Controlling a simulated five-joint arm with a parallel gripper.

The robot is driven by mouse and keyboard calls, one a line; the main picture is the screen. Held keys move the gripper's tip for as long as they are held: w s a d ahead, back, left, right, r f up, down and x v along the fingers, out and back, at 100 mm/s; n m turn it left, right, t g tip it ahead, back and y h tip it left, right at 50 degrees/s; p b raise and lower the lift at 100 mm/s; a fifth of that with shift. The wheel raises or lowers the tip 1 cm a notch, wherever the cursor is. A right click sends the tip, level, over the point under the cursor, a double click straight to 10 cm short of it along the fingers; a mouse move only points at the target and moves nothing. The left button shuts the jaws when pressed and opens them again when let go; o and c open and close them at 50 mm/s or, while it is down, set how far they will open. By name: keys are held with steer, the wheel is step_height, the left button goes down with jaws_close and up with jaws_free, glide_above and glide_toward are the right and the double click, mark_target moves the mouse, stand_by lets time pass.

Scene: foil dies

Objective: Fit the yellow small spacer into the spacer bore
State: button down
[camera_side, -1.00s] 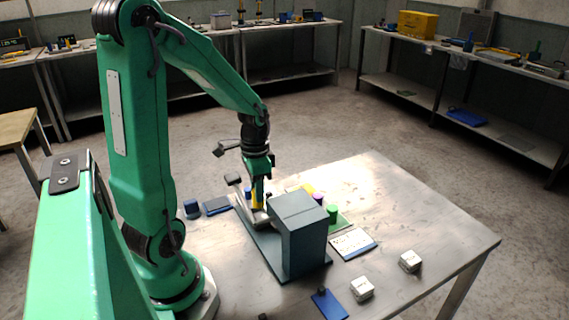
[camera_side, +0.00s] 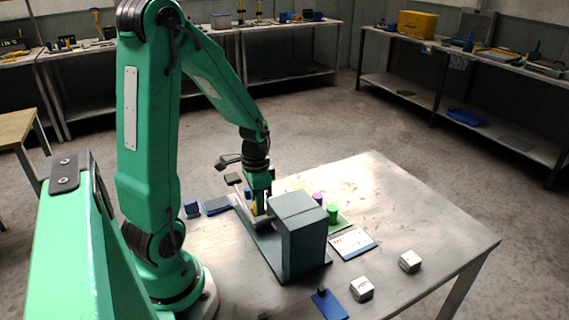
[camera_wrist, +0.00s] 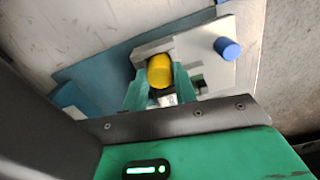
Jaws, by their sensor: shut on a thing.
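My gripper (camera_side: 263,204) is shut on the yellow small spacer (camera_wrist: 160,70), which sits between its two green fingers in the wrist view. In the side view a little of the yellow spacer (camera_side: 255,208) shows between the fingers, low behind the tall block. A pale grey fixture (camera_wrist: 203,58) lies under and around the spacer in the wrist view. The spacer bore does not show; I cannot tell whether the spacer's lower end is in it or above it.
A tall blue-grey block (camera_side: 300,240) stands on a base plate (camera_side: 262,247) close to my gripper. A blue peg (camera_wrist: 228,48) stands on the fixture. Green (camera_side: 333,213) and purple (camera_side: 318,198) cylinders stand behind the block.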

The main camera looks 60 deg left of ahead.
steer(key=c, duration=1.1)
jaws_free()
steer(key=shift+r, duration=0.1)
step_height(320, 180, up, 12)
steer(key=shift+d, duration=0.1)
steer(key=s+d+r+t, duration=0.1)
steer(key=d+r+t, duration=0.1)
steer(key=d, duration=0.5)
steer(key=s+d+r+n+t, duration=0.1)
steer(key=s+d+r+t, duration=0.1)
steer(key=d, duration=0.6)
steer(key=shift+s+r+n+t, duration=0.3)
steer(key=shift+r+t, duration=0.5)
steer(key=shift+r, duration=0.55)
